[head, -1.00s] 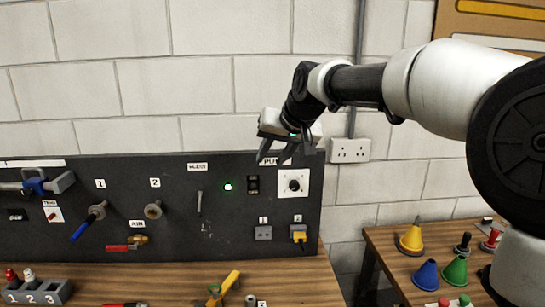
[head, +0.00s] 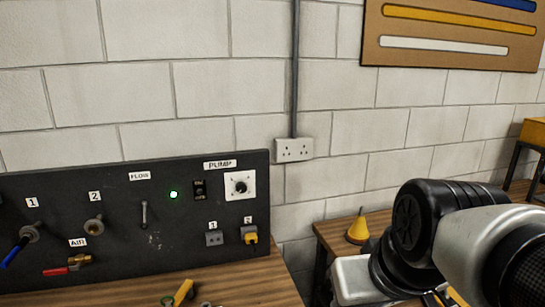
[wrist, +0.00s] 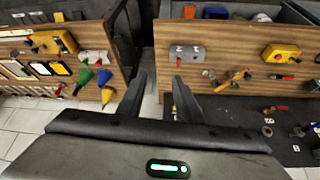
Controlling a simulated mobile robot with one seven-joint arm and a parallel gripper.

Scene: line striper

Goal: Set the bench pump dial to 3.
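The bench pump dial (head: 240,187) is a black knob on a white square plate, under the PUMP label (head: 220,164) at the right end of the dark panel (head: 110,230). Its pointer is too small to read. My gripper shows in the wrist view (wrist: 160,85) with its two dark fingers apart and nothing between them. In the head view only its pale housing (head: 355,282) shows, low and right of the panel, well away from the dial; the fingers are hidden there.
A black switch (head: 199,190) and a lit green lamp (head: 173,195) are left of the dial. Sockets with a yellow plug (head: 249,235) sit below it. A second bench with a yellow cone (head: 358,228) stands to the right, past a gap. The space before the dial looks clear.

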